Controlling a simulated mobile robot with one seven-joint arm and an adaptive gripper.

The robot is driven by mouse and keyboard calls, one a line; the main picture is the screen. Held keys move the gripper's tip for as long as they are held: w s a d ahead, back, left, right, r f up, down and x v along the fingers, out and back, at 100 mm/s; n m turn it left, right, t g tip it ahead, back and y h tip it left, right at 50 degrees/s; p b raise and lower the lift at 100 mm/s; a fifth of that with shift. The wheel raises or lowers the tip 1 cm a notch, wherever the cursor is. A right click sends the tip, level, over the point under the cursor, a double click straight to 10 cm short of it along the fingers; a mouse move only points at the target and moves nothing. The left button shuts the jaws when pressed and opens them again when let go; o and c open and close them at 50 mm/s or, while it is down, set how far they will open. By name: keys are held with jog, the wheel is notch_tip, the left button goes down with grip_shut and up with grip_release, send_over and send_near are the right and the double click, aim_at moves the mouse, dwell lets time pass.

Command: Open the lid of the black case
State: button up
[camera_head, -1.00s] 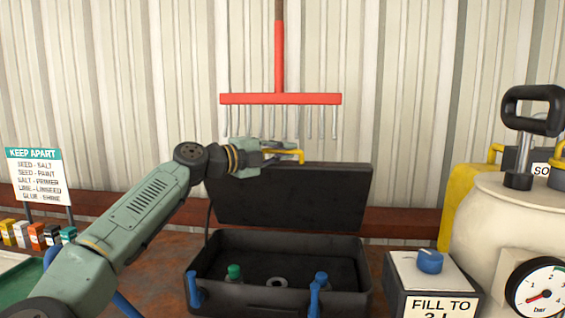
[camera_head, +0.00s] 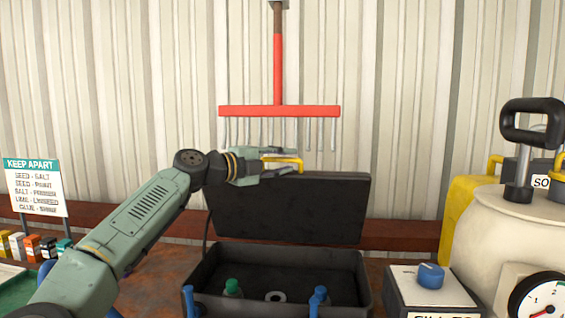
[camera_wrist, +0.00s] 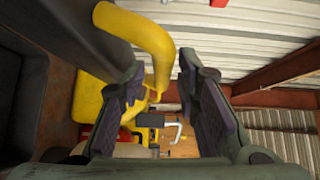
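The black case (camera_head: 205,280) sits on the bench with its lid (camera_head: 290,208) standing up, roughly upright, at the back. A yellow handle (camera_head: 290,160) is on the lid's top edge. My gripper (camera_head: 278,164) is at that handle, above the lid's left half, with its fingers toward the right. In the wrist view my gripper's fingers (camera_wrist: 160,85) are apart, with the yellow handle (camera_wrist: 140,32) just ahead and to the left. The dark lid (camera_wrist: 85,30) shows at the upper left. Whether a finger touches the handle is not clear.
Inside the case are a green-capped bottle (camera_head: 232,289) and a pale ring (camera_head: 275,296). Blue latches (camera_head: 318,296) stand at its front. A box with a blue knob (camera_head: 430,276) and a cream tank (camera_head: 485,240) stand right. A red rake (camera_head: 280,112) hangs behind.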

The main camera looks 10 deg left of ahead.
jog(key=shift+a+f, duration=0.1)
jog(key=v, duration=1.2)
